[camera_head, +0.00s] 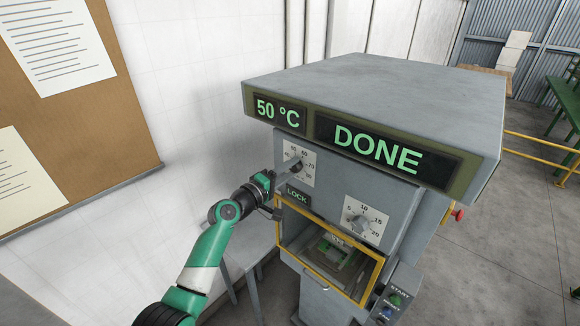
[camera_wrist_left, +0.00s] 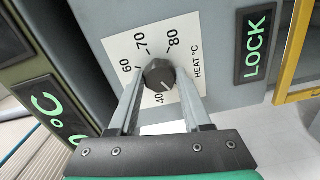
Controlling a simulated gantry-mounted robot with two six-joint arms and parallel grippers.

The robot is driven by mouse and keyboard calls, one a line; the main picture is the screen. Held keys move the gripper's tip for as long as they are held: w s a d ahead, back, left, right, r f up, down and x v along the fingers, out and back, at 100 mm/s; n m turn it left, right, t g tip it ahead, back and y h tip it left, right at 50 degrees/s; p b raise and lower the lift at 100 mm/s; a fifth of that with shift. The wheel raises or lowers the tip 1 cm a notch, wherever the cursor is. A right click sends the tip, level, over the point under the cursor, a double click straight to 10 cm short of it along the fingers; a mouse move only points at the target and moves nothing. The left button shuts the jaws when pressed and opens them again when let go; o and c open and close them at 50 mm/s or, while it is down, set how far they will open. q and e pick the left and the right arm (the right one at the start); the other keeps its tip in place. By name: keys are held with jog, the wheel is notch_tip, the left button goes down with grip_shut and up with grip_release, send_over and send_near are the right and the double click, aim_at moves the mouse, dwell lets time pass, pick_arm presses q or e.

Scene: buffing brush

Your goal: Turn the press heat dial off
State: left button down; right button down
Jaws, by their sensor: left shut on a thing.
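The press heat dial (camera_head: 298,160) is a dark round knob on a white scale plate on the press front, left of the second dial. In the left wrist view the knob (camera_wrist_left: 159,73) has a light mark on its lower right edge, near the 40 and turned away from 60, 70 and 80. My left gripper (camera_head: 290,169) is shut on the knob, with one finger on each side in the wrist view (camera_wrist_left: 160,92). The fingers cover part of the scale. My right gripper is out of view.
The press display (camera_head: 380,149) reads 50 °C and DONE. A LOCK sign (camera_head: 297,195) sits below the heat dial. A second dial (camera_head: 361,222) is to the right, above a yellow-framed opening (camera_head: 374,281). START buttons (camera_head: 392,299) are at lower right.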

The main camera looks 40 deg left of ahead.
pick_arm(q)
jog(key=shift+n, duration=0.6)
jog(key=shift+c, duration=1.7)
grip_release()
jog(key=s+p, duration=0.1)
jog(key=s, duration=1)
jog(key=shift+s, duration=0.3)
